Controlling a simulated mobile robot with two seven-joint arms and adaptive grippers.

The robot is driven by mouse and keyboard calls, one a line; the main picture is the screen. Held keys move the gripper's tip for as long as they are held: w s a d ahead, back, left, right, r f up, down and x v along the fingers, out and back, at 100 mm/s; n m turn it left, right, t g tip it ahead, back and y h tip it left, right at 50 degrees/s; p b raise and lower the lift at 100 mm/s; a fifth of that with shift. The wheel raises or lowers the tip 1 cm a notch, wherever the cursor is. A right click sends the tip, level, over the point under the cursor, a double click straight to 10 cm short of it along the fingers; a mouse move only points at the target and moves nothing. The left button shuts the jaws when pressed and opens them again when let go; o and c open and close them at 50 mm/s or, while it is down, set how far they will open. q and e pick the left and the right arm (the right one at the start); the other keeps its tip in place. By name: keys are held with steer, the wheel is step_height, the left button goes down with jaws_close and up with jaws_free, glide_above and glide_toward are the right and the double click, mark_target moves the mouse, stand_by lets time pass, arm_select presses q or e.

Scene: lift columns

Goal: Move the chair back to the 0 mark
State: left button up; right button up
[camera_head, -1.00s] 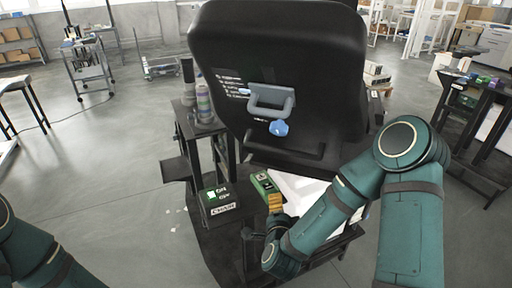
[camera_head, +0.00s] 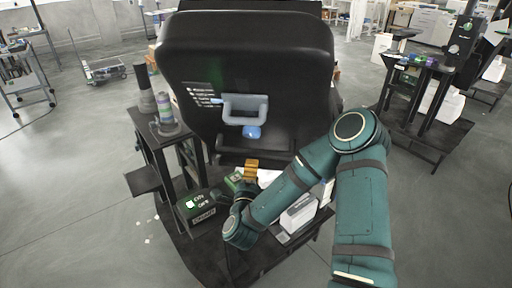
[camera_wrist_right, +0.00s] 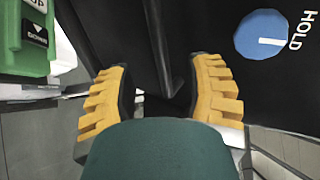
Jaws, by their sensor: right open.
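The black chair (camera_head: 270,65) stands with its broad back toward me in the head view. Its back carries a grey handle (camera_head: 245,107) and a blue knob (camera_head: 252,132). In the right wrist view the knob (camera_wrist_right: 263,37) is at the upper right beside the word HOLD. My right gripper (camera_head: 251,164) is below the knob, close to the chair's lower back. In the wrist view its yellow fingers (camera_wrist_right: 160,85) are apart, with a dark bar beyond them and nothing visibly held. A green control box with a DOWN button (camera_wrist_right: 25,40) is at the upper left. No 0 mark is readable.
A dark box labelled CHAIR (camera_head: 200,205) with a lit green face stands left of my right gripper. Stacked cylinders (camera_head: 165,108) stand on a black stand left of the chair. A dark table (camera_head: 430,68) with small items is at right. Grey floor is open at left.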

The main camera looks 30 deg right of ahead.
mark_target(256, 154)
steer(key=x, duration=0.9)
steer(key=shift+w+d, duration=0.15)
steer(key=shift+w, duration=0.15)
jaws_close()
